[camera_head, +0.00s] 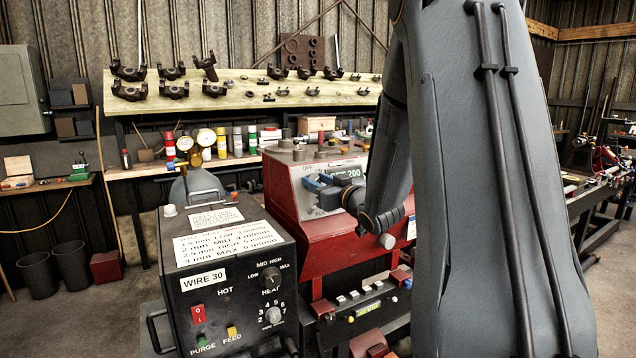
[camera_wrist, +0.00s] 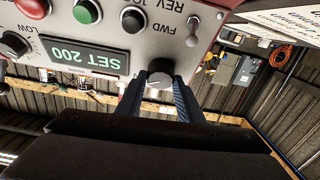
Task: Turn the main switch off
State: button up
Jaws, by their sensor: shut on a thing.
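A red machine (camera_head: 285,195) has a light grey control panel marked "OFF", "REV" and a green "SET 200" display. My gripper (camera_head: 318,184) is at the left part of this panel, just below the "OFF" label. In the wrist view the panel is upside down. My gripper's two blue fingers (camera_wrist: 160,92) are shut on a dark rotary knob (camera_wrist: 160,74), one on each side. The knob looks like the main switch, but its own label and pointer are hidden.
A black wire-feed box (camera_head: 235,280) with a red switch (camera_head: 199,313) stands in front at left.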

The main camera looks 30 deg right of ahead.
jog(key=shift+n, duration=0.4)
jog(key=n+g+y, duration=0.1)
jog(key=n, duration=0.3)
jog(key=n+g+y, duration=0.1)
jog(key=n+y, duration=0.1)
jog(key=n, duration=0.3)
jog(key=n+g+y, duration=0.1)
jog(key=n, duration=0.3)
jog(key=shift+d+r+n+g+y+b, duration=0.1)
jog(key=shift+d+n+g+y+b, duration=0.1)
jog(key=shift+n+g+y+b, duration=0.15)
jog(key=shift+y, duration=0.25)
jog(key=o, duration=1.1)
jog(key=shift+c, duration=0.2)
